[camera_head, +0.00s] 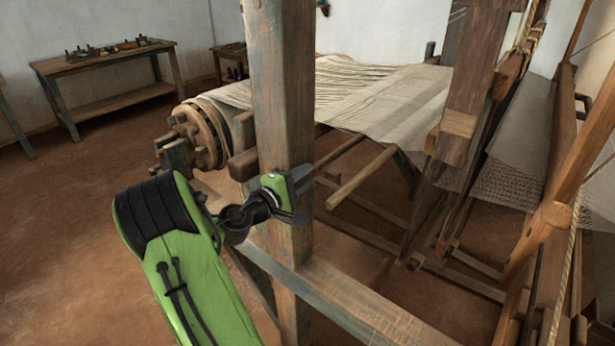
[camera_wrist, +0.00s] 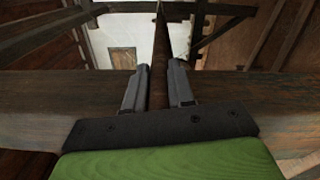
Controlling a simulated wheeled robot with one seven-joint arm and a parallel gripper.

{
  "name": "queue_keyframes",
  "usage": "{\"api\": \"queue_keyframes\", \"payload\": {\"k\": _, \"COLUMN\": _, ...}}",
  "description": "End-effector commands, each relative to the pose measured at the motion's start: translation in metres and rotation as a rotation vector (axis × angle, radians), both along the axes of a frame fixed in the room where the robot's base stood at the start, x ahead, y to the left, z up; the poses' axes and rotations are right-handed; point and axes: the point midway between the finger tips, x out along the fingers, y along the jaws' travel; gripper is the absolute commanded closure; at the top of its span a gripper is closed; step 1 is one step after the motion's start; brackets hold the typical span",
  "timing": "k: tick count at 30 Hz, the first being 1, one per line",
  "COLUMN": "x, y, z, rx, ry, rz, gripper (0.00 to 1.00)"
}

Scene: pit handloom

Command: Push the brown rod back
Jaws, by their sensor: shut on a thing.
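The brown rod (camera_wrist: 161,60) runs straight away from between the two fingers of my gripper (camera_wrist: 159,90) in the wrist view. The fingers are shut around its near end, one on each side. In the head view my gripper (camera_head: 304,187) is at the upright wooden post, and a dark brown rod (camera_head: 338,153) extends from beside it up and to the right under the cloth. The rod's near end is hidden by the gripper, and I cannot see its far end clearly.
The thick post (camera_head: 283,100) stands right by my gripper. A lighter rod (camera_head: 362,177) lies close on the right. The stretched cloth (camera_head: 400,100) is above, and the toothed wooden wheel (camera_head: 203,135) is at left. Open floor lies further left, before a tool bench (camera_head: 110,103).

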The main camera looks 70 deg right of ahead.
Motion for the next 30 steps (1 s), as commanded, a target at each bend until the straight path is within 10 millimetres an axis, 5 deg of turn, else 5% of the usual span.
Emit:
{"api": "queue_keyframes", "payload": {"k": 2, "x": 0.004, "y": -0.001, "z": 0.001, "rx": -0.004, "ry": -0.004, "rz": 0.012, "gripper": 1.00}}
{"api": "queue_keyframes", "payload": {"k": 3, "x": 0.004, "y": -0.001, "z": 0.001, "rx": -0.003, "ry": -0.004, "rz": 0.013, "gripper": 0.74}}
{"api": "queue_keyframes", "payload": {"k": 8, "x": 0.003, "y": 0.000, "z": 0.001, "rx": -0.004, "ry": -0.003, "rz": 0.010, "gripper": 0.52}}
{"api": "queue_keyframes", "payload": {"k": 19, "x": 0.008, "y": 0.011, "z": 0.000, "rx": 0.001, "ry": -0.001, "rz": 0.011, "gripper": 0.52}}
{"api": "queue_keyframes", "payload": {"k": 30, "x": 0.049, "y": 0.104, "z": 0.001, "rx": -0.003, "ry": 0.000, "rz": 0.018, "gripper": 0.52}}
